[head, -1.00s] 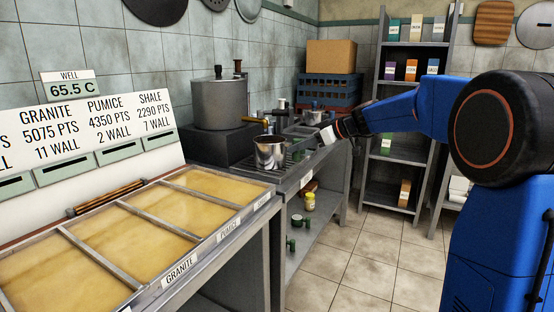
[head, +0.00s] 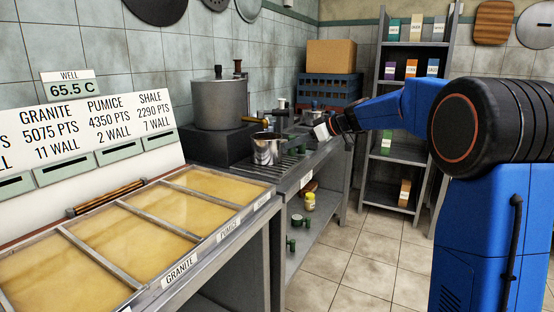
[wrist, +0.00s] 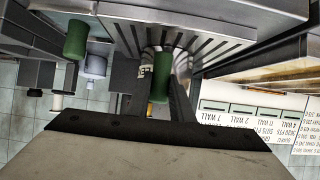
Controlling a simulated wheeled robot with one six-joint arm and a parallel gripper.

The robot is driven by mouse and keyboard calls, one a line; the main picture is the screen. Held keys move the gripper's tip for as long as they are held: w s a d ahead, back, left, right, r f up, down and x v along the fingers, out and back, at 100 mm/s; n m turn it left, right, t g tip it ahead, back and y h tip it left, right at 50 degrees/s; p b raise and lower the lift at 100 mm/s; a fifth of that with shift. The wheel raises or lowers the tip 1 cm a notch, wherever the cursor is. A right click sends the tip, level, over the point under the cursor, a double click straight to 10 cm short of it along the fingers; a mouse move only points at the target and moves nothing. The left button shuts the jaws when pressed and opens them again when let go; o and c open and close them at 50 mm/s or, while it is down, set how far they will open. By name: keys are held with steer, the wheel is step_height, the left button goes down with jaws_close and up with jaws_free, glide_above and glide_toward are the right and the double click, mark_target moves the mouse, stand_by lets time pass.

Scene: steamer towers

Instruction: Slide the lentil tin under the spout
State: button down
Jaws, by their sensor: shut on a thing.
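A shiny metal tin (head: 268,150), which I take for the lentil tin, stands upright on the slotted rack. No name can be read on it. The brass spout (head: 254,120) of the large boiler is just above its rim; I cannot tell whether they line up exactly. My gripper (head: 296,150) reaches in from the right. In the wrist view my gripper (wrist: 158,85) is shut on the tin's green handle (wrist: 161,76), with the metal tin (wrist: 166,38) beyond it, partly hidden by the fingers and handle.
The boiler (head: 220,103) stands behind on a dark block. Another metal vessel (head: 312,117) is farther along the counter, near blue crates (head: 329,88). A second green handle (wrist: 76,40) shows in the wrist view. Framed yellow wells (head: 120,232) fill the near counter.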

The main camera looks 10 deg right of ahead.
steer(key=shift+w+d, duration=0.4)
steer(key=shift+w, duration=0.2)
steer(key=c, duration=1.5)
jaws_free()
steer(key=shift+d, duration=0.1)
